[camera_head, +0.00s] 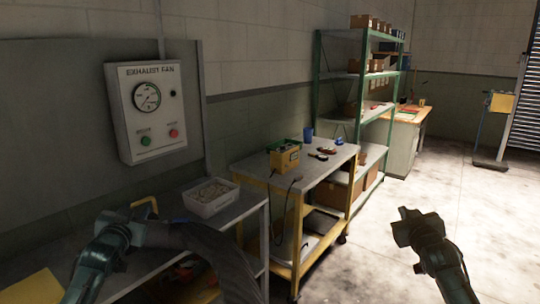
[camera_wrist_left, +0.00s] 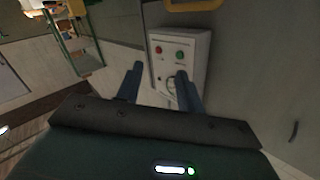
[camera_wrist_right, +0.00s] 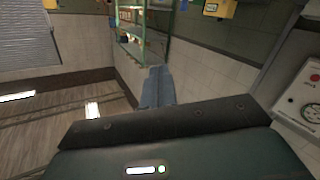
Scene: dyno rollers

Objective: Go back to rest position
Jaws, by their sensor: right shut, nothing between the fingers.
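My left gripper (camera_head: 122,228) is low at the left in the head view, in front of the workbench. In the left wrist view its two fingers (camera_wrist_left: 158,72) are spread apart with nothing between them. My right gripper (camera_head: 412,226) is at the lower right in the head view, over open floor. In the right wrist view its fingers (camera_wrist_right: 155,72) are together and hold nothing. The exhaust fan box (camera_head: 148,110) hangs on the wall, above and beyond my left gripper. It also shows upside down beyond the left fingers in the left wrist view (camera_wrist_left: 192,42).
A workbench (camera_head: 251,203) at the left carries a white tray (camera_head: 211,198). A yellow-framed cart (camera_head: 325,172) holds a yellow and black battery (camera_head: 284,154) and a blue cup (camera_head: 308,134). Green shelving (camera_head: 318,90) stands behind. The concrete floor (camera_head: 480,225) at the right is clear.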

